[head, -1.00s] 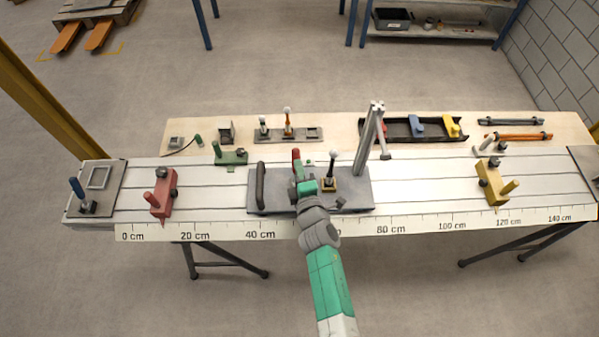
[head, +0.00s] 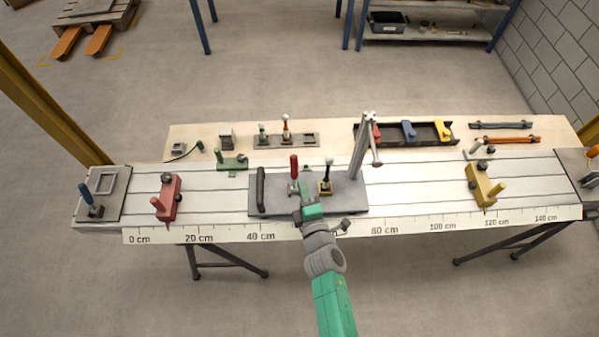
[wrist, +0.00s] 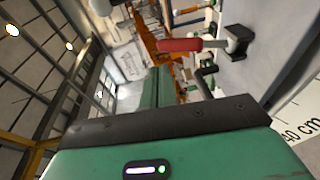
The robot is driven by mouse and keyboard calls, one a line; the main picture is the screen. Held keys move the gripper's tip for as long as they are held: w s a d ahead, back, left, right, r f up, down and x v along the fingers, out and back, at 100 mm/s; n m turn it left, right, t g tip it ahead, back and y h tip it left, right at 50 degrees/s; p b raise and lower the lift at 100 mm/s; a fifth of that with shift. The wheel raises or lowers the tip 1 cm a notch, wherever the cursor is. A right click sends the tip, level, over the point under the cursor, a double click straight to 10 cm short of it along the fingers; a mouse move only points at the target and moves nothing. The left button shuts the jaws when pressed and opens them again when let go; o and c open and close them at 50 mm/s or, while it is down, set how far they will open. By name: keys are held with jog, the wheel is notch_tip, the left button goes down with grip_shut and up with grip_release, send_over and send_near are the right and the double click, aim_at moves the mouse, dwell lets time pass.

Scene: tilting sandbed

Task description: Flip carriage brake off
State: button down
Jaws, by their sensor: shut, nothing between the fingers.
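The grey carriage (head: 345,195) sits on the slotted white bed, around the middle of the scale. A lever with a red grip (head: 294,168) stands upright on it. Right of that is a black lever with a pale knob (head: 329,163) on a yellow base. A black bar handle (head: 261,188) is at the carriage's left end and a grey post (head: 359,150) at its right. My gripper (head: 307,198) is shut and empty, at the carriage's front edge below the red lever. In the wrist view, the red grip (wrist: 180,45) shows ahead, apart from my green fingers (wrist: 158,88).
A red stop block (head: 167,198) stands left on the bed and a yellow one (head: 483,185) right. A green block (head: 233,162) is behind the carriage. The rear board holds a lever panel (head: 300,140) and a dark tray (head: 392,142).

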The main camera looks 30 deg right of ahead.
jog(key=s+a+r+p, duration=0.1)
jog(key=s+r+p, duration=0.1)
jog(key=s, duration=0.3)
jog(key=shift+s+a+r+p, duration=0.35)
jog(key=shift+s+r, duration=0.05)
jog(key=shift+r, duration=0.15)
jog(key=w+a+r+m+t+h+p, duration=0.1)
jog(key=w+a+r+m, duration=0.15)
jog(key=r, duration=1.05)
jog(key=w+a+r+m+t+h+p, duration=0.1)
jog(key=w+r+m+t, duration=0.2)
jog(key=r, duration=1.1)
jog(key=w+a+r+m, duration=0.1)
jog(key=w+r+m, duration=0.25)
jog(key=r, duration=0.95)
jog(key=s+a+r+m+t+y, duration=0.1)
jog(key=s+a+r+y, duration=0.1)
jog(key=s+a+r, duration=0.3)
jog(key=s+a+r+m+t+y+p, duration=0.1)
jog(key=s+a+r, duration=0.4)
jog(key=r, duration=0.8)
jog(key=s+a+r+m+t+y+p, duration=0.1)
jog(key=s+a+r+m+t+y, duration=0.1)
jog(key=r, duration=0.8)
jog(key=s+a+m+y, duration=0.1)
jog(key=s+a+y, duration=0.1)
jog(key=s+a, duration=0.1)
jog(key=shift+a+t, duration=0.4)
jog(key=shift+a, duration=0.45)
